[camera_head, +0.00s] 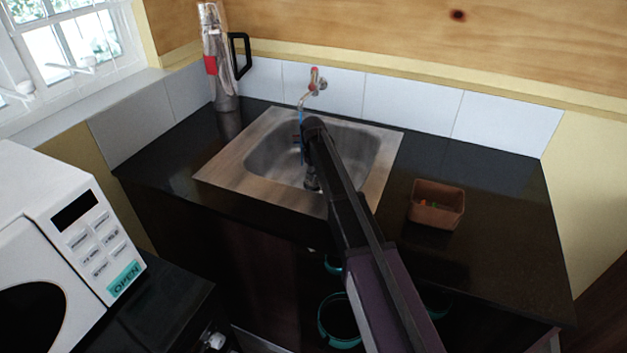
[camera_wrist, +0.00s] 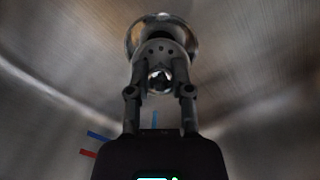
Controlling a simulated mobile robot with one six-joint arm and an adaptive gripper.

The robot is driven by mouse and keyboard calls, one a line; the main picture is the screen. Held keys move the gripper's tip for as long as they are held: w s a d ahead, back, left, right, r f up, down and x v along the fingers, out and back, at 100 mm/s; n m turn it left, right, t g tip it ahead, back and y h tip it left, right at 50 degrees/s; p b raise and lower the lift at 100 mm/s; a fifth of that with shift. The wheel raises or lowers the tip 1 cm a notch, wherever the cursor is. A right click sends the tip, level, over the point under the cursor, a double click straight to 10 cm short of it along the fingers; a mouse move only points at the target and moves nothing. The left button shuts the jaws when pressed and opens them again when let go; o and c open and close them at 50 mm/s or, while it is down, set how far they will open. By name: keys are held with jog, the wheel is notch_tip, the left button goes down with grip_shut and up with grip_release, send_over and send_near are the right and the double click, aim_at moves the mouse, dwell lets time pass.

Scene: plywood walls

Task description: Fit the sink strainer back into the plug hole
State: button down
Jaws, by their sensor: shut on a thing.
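The steel sink (camera_head: 262,152) is set in the dark counter below the wall tap (camera_head: 316,82). My gripper (camera_head: 312,185) points down into the basin, partly hidden by my arm. In the wrist view my gripper (camera_wrist: 160,90) is shut on the sink strainer (camera_wrist: 161,54), a dark perforated disc with a shiny knob between the fingers. The plug hole (camera_wrist: 133,38) is a bright metal ring just beyond the strainer. The strainer covers its near part. I cannot tell whether they touch. In the head view the strainer is too small to make out.
A brown box (camera_head: 436,205) with small coloured things stands right of the sink. A tall silver flask (camera_head: 217,60) with a black handle stands at the back left corner. A white microwave (camera_head: 60,240) is at the left. Basin walls surround my gripper.

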jog(key=shift+r, duration=0.15)
notch_tip(320, 180, up, 10)
jog(key=p, duration=1)
jog(key=shift+f+n, duration=0.25)
jog(key=shift+n, duration=0.05)
dwell(0.7)
jog(key=n, duration=0.1)
jog(key=n+b, duration=0.1)
jog(key=n, duration=0.1)
jog(key=shift+w+f+g+h, duration=0.1)
jog(key=shift+f+g+h, duration=0.2)
jog(key=shift+f, duration=0.05)
jog(key=n, duration=0.2)
jog(key=n+h+b, duration=0.1)
jog(key=n, duration=0.1)
jog(key=shift+f, duration=0.4)
jog(key=n, duration=0.1)
jog(key=n+h, duration=0.1)
jog(key=n, duration=0.1)
jog(key=n+b, duration=0.1)
jog(key=n, duration=0.1)
jog(key=shift+f+t+h, duration=0.25)
jog(key=shift+t+h, duration=0.15)
jog(key=n+t+b, duration=0.1)
jog(key=n, duration=0.2)
jog(key=shift+n+t+h, duration=0.3)
jog(key=shift+n+h, duration=0.1)
